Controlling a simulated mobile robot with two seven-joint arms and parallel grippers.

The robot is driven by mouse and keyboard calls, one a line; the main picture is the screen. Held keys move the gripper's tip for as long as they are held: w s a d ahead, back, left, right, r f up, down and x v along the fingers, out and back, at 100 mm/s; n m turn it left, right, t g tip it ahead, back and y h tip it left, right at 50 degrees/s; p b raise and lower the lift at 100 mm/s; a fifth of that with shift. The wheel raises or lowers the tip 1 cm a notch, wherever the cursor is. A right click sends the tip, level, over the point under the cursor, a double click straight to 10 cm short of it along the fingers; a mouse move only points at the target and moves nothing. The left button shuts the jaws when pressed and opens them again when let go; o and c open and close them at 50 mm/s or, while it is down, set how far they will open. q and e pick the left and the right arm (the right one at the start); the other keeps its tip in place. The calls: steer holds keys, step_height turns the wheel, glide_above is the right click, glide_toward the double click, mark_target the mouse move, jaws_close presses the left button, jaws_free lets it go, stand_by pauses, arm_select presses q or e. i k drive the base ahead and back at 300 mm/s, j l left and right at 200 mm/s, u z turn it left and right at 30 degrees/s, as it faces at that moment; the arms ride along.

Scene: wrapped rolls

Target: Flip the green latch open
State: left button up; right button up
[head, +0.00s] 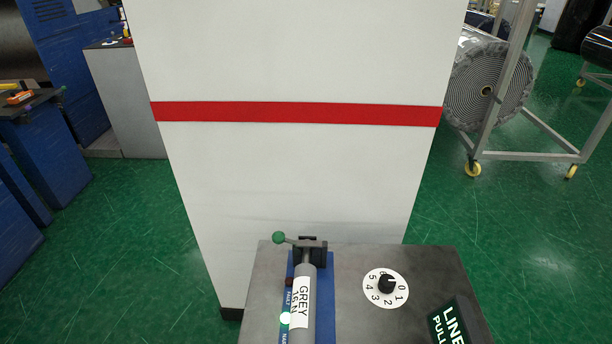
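The green latch shows as a small lever with a round green knob (279,238) at the back of the bench top. The lever points left from a dark clamp block (311,251). The clamp sits at the far end of a grey tube (302,300) with a white label reading "GREY". The tube lies over a blue strip (325,290). Neither of my grippers is in view.
The dark bench top (350,325) carries a white numbered dial (386,288) and a dark "LINE PULL" sign (450,324). A white pillar with a red band (300,113) stands right behind. A large roll (487,85) on a wheeled frame is at right.

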mark_target(278, 237)
steer(key=i+j+z, duration=0.15)
steer(key=j+z, duration=0.3)
steer(key=i+j+z, duration=0.15)
steer(key=j+z, duration=1.25)
steer(key=k+j+z, duration=0.15)
steer(key=j+z, duration=0.35)
steer(key=l, duration=0.1)
